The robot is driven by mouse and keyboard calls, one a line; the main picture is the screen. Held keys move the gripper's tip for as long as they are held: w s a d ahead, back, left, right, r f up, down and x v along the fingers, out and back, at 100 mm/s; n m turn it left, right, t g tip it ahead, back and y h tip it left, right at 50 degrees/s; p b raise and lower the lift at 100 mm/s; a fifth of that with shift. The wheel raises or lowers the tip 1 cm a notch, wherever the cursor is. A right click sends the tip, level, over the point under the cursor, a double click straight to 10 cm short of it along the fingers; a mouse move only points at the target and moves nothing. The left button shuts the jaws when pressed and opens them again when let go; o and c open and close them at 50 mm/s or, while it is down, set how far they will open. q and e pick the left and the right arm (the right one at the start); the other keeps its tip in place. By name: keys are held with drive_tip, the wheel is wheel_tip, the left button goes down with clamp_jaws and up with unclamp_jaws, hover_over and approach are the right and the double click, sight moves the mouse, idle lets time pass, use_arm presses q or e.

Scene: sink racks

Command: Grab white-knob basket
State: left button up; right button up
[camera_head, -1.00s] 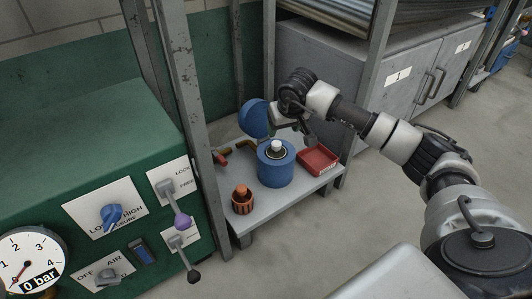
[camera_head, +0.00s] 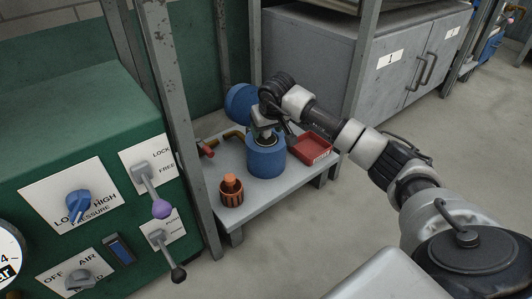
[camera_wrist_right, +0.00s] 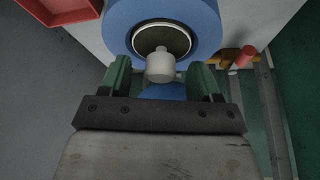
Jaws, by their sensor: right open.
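The white knob (camera_wrist_right: 160,66) sits on a dark round top inside the blue cylindrical container (camera_head: 266,160). The basket below the knob is hidden inside the container. In the head view my right gripper (camera_head: 265,133) is directly above the container and covers the knob. In the right wrist view the green fingers of my right gripper (camera_wrist_right: 161,82) are open, one on each side of the knob, with gaps between them and it. The container's blue rim (camera_wrist_right: 205,35) shows beyond the fingers. My left gripper is not in view.
The container stands on a grey low shelf (camera_head: 283,187). A red tray (camera_head: 312,149) is to its right, and an orange-knobbed basket (camera_head: 231,193) to its front left. A blue lid (camera_head: 241,103) stands behind. A metal post (camera_head: 179,120) rises at the left, beside the green control panel.

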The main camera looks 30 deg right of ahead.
drive_tip(key=shift+w+f, duration=0.2)
drive_tip(key=shift+f, duration=0.4)
drive_tip(key=shift+r, duration=0.15)
drive_tip(key=shift+c, duration=0.3)
clamp_jaws()
drive_tip(key=shift+r, duration=0.1)
